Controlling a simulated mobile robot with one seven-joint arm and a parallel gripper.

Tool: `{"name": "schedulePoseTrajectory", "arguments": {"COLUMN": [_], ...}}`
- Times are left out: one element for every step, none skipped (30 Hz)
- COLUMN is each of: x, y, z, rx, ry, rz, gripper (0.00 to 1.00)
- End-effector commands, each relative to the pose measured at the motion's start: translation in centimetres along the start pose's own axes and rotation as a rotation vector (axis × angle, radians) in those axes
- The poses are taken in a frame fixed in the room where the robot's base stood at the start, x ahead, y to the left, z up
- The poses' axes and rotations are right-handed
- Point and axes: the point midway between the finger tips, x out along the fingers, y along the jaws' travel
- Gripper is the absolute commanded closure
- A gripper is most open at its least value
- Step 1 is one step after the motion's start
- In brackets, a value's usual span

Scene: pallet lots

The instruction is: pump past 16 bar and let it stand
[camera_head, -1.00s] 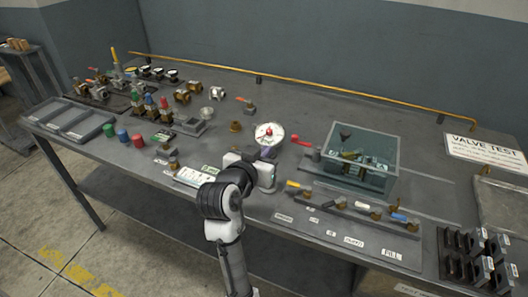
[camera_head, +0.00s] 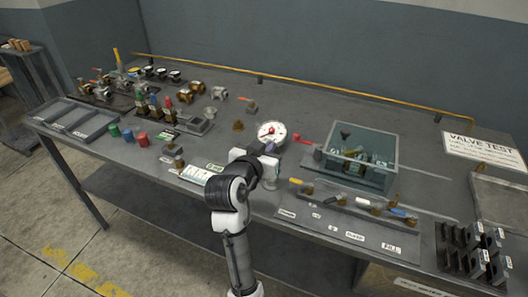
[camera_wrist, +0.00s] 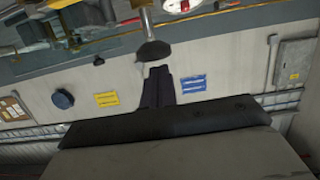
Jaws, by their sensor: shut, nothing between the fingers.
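A round white pressure gauge (camera_head: 271,132) with a red mark stands on the bench. Its reading is too small to tell. A red handle (camera_head: 303,138) shows just right of it, beside the clear-walled tank (camera_head: 360,158), which holds several fittings. My gripper (camera_head: 266,152) is just in front of the gauge, hiding its lower part. In the wrist view the dark fingers (camera_wrist: 158,86) are shut with nothing between them. A dark knob (camera_wrist: 153,50) on a metal rod shows just beyond their tips; whether they touch cannot be told.
A row of coloured-handled valves (camera_head: 350,200) lies in front of the tank. A black rack (camera_head: 475,258) stands at the right front. Grey trays (camera_head: 75,120) and several coloured cylinders (camera_head: 128,134) are at the left. A yellow pipe (camera_head: 300,82) runs along the back.

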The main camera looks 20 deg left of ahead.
Motion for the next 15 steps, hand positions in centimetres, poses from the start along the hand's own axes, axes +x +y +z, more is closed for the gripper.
{"name": "schedulePoseTrajectory", "arguments": {"x": [-0.8, -1.7, -2.8, -3.5, -4.2, -5.1, -5.8, -6.4, -7.1, -7.6, -8.1, -8.6, -8.9, -9.2, -9.5], "y": [-0.1, -0.1, -0.1, -0.1, -0.1, -0.1, -0.1, -0.1, -0.1, -0.1, 0.0, -0.1, -0.1, -0.1, 0.0], "z": [-0.2, 0.1, 0.1, 0.1, 0.0, 0.0, 0.0, -0.1, -0.1, -0.1, -0.1, -0.2, -0.2, -0.2, -0.3], "rx": [0.001, 0.002, 0.003, 0.003, 0.003, 0.003, 0.002, 0.003, 0.003, 0.003, 0.003, 0.002, 0.002, 0.002, 0.003], "ry": [0.003, 0.005, 0.005, 0.005, 0.006, 0.006, 0.005, 0.006, 0.005, 0.005, 0.005, 0.006, 0.005, 0.005, 0.006], "rz": [-0.003, -0.004, -0.006, -0.005, -0.005, -0.005, -0.005, -0.005, -0.004, -0.005, -0.004, -0.004, -0.004, -0.003, -0.002], "gripper": [1.00, 1.00, 1.00, 1.00, 1.00, 1.00, 1.00, 1.00, 1.00, 1.00, 1.00, 1.00, 1.00, 1.00, 1.00]}}
